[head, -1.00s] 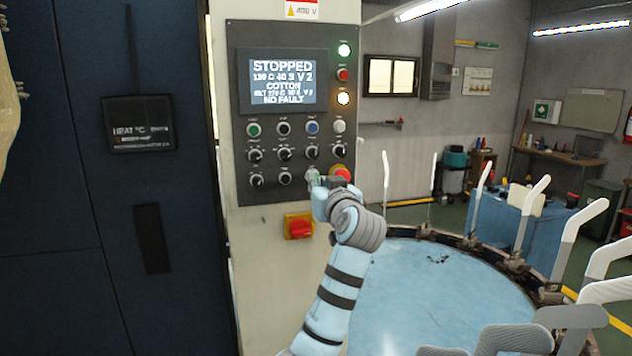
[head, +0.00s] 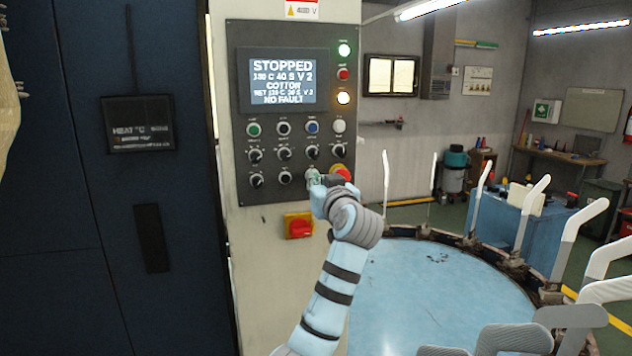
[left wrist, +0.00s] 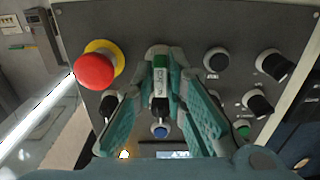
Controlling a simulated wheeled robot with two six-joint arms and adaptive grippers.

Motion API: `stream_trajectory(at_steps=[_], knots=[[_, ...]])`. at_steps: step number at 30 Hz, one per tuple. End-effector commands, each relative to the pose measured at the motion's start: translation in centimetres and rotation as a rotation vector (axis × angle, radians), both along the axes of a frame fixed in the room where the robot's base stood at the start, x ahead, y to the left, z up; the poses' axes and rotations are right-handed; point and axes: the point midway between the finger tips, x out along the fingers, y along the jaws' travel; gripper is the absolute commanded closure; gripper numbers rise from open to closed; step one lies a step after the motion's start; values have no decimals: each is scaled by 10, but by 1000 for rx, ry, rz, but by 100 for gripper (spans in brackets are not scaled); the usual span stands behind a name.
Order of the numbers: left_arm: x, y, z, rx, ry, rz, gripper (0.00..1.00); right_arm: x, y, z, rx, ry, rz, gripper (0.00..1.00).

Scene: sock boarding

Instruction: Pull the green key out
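The green key, with a white label on its tag, sits at the panel's lower row in the left wrist view (left wrist: 160,72). In the head view its green part (head: 312,175) shows small beside my gripper. My left gripper (head: 319,182) is at the panel's lower right. In the left wrist view, its two teal fingers (left wrist: 163,62) converge on both sides of the key's tag and appear closed on it. The key's far end and the lock behind it are hidden. My right gripper is not in view.
A red emergency-stop button (left wrist: 95,70) on a yellow ring is close beside the left fingers. Black selector knobs and coloured buttons surround the key on the grey panel (head: 235,110). A red switch (head: 299,226) is below. A round blue table (head: 430,290) with upright white forms stands right.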

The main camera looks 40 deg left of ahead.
Motion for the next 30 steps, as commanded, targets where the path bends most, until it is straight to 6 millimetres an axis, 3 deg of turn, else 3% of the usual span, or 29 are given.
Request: stream_trajectory(at_steps=[2, 4, 30], knots=[[0, 0, 0, 0, 0, 0, 89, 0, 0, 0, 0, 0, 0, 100], [0, 0, 0, 0, 0, 0, 100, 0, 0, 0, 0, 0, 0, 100], [-16, -24, 0, -1, -1, -1, 100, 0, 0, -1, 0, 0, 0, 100]])
